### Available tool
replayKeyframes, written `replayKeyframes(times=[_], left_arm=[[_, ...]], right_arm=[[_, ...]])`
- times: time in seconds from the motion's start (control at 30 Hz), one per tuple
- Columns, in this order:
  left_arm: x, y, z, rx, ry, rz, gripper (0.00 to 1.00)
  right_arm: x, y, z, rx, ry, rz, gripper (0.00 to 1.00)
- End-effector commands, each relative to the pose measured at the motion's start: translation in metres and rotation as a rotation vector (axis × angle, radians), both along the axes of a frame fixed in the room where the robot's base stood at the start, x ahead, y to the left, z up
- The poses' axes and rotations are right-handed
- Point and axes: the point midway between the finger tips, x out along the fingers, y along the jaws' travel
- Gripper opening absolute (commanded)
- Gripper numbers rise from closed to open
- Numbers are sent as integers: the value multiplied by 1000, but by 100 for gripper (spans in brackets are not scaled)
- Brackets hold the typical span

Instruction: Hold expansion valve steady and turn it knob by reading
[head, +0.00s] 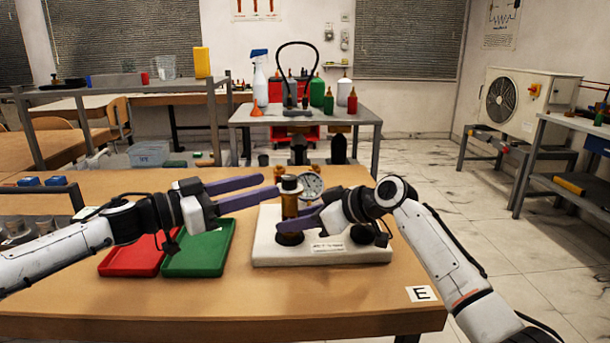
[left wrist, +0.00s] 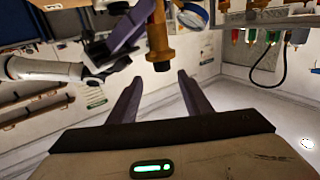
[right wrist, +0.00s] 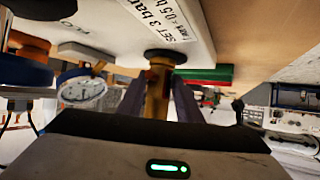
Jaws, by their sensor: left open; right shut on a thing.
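In the left wrist view the brass valve (left wrist: 159,42) is beyond the open fingers.
A red tray (head: 130,262) and a green tray (head: 198,258) lie left of the base, under my left arm. A label on the base reads "SET 3 bar" in the right wrist view (right wrist: 165,15). The wooden table's front is clear, apart from an "E" card (head: 422,294).

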Motion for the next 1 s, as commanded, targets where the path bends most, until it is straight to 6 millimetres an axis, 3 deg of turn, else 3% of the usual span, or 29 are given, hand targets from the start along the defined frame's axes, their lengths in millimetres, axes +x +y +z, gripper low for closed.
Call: replayKeyframes(times=[0.17, 0.63, 1.0], left_arm=[[8, -3, -2, 11, 13, 8, 45], [48, -77, -2, 10, 12, 8, 45], [62, -99, -1, 11, 11, 9, 45]], right_arm=[[-1, -1, -5, -5, 8, 0, 19], [-1, -1, -5, -5, 8, 0, 19], [-1, -1, -5, -5, 8, 0, 19]])
